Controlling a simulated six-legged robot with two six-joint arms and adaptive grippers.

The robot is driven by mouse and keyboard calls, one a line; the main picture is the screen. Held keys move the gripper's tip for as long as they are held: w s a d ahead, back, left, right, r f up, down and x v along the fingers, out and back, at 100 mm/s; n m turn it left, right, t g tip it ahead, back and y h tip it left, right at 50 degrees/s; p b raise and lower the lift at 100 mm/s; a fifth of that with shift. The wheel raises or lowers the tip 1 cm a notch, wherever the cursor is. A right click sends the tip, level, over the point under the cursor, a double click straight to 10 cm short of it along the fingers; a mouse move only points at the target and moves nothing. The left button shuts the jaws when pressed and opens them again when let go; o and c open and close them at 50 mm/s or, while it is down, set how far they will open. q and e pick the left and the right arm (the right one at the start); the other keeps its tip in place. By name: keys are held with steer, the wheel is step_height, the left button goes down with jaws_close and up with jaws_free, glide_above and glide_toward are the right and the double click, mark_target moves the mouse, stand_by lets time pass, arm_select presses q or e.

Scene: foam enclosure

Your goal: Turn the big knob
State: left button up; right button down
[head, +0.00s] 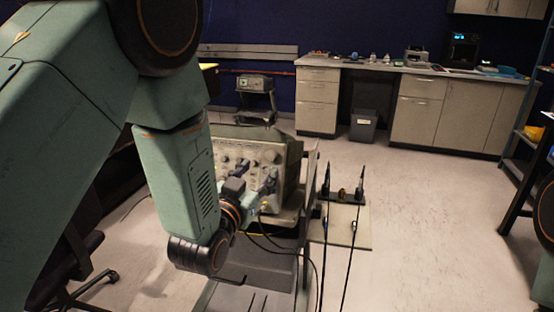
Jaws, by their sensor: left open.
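A beige instrument (285,150) with several knobs and sockets on its front panel stands on a cart in the middle of the head view. A larger round knob (270,156) shows on the upper right of the panel. I cannot tell for certain whether it is the big knob. My left arm comes in from the left and covers the panel's left part. My left gripper (251,196) is open in front of the panel's lower part. Its fingers are small and dark here, and I cannot tell whether they touch anything. My right gripper is out of view.
A small shelf (358,232) with upright dark probes and hanging cables is on the cart's right side. Cables also hang below the instrument. A chair (85,285) stands at lower left. Cabinets (435,110) and a bin (363,126) are at the back.

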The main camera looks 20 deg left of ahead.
mark_target(270, 157)
arm_select(q)
steer(key=w, duration=0.6)
steer(key=shift+w+d+f, duration=0.15)
steer(key=shift+f, duration=0.05)
steer(key=shift+w, duration=0.35)
steer(key=shift+w+a+r, duration=0.1)
steer(key=shift+w+a, duration=0.15)
steer(key=shift+w+d, duration=0.25)
steer(key=shift+s+a, duration=0.15)
steer(key=shift+a, duration=0.05)
steer(key=c, duration=0.6)
steer(key=shift+d, duration=0.15)
steer(key=shift+c, duration=1.2)
jaws_close()
